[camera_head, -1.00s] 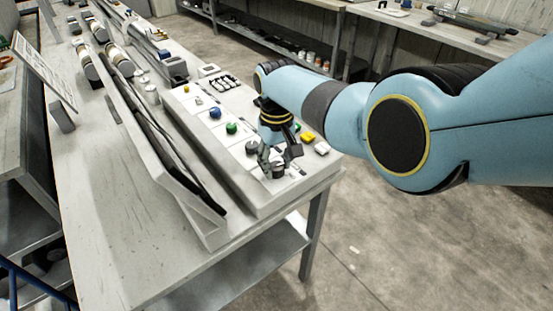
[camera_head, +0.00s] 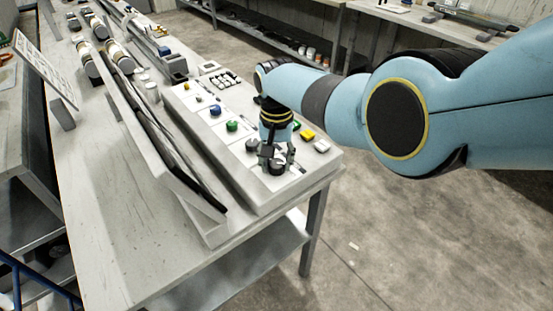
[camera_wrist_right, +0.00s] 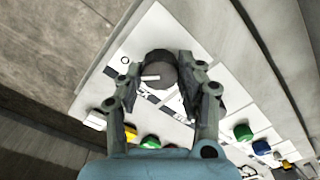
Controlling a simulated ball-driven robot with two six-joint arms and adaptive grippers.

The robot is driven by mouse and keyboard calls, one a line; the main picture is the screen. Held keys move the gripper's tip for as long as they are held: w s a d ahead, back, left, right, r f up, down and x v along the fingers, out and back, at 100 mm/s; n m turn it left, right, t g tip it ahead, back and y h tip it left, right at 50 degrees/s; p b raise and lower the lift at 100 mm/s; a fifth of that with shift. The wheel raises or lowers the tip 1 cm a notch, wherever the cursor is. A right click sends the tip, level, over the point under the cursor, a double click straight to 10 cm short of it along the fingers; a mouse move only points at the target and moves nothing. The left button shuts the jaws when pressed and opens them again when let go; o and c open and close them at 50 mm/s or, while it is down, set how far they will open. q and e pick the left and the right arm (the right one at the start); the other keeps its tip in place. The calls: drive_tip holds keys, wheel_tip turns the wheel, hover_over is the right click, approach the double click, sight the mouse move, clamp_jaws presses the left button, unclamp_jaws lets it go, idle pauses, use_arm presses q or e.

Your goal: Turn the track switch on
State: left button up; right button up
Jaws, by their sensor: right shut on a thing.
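A round dark knob (camera_wrist_right: 158,70) with a white pointer line sits on a white label plate at the near end of the control panel. It also shows in the head view (camera_head: 277,169), partly covered by my fingers. My right gripper (camera_wrist_right: 163,80) comes down over this knob, one finger on each side, and is shut on it. A second dark knob (camera_head: 252,145) stands just beside it, farther along the panel. The frames do not show which label names the track switch. My left gripper is not in view.
The panel (camera_head: 262,205) also carries a green knob (camera_head: 232,126), a blue knob (camera_head: 215,110) and a yellow button (camera_head: 307,135). A long tilted rail (camera_head: 165,175) runs along its left side. Bare tabletop (camera_head: 110,215) lies left of the rail.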

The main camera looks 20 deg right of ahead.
sight(276, 163)
idle(0.3)
drive_tip(key=o, duration=1.1)
drive_tip(key=shift+o, duration=0.2)
drive_tip(key=shift+r, duration=0.15)
wheel_tip(276, 163, up, 12)
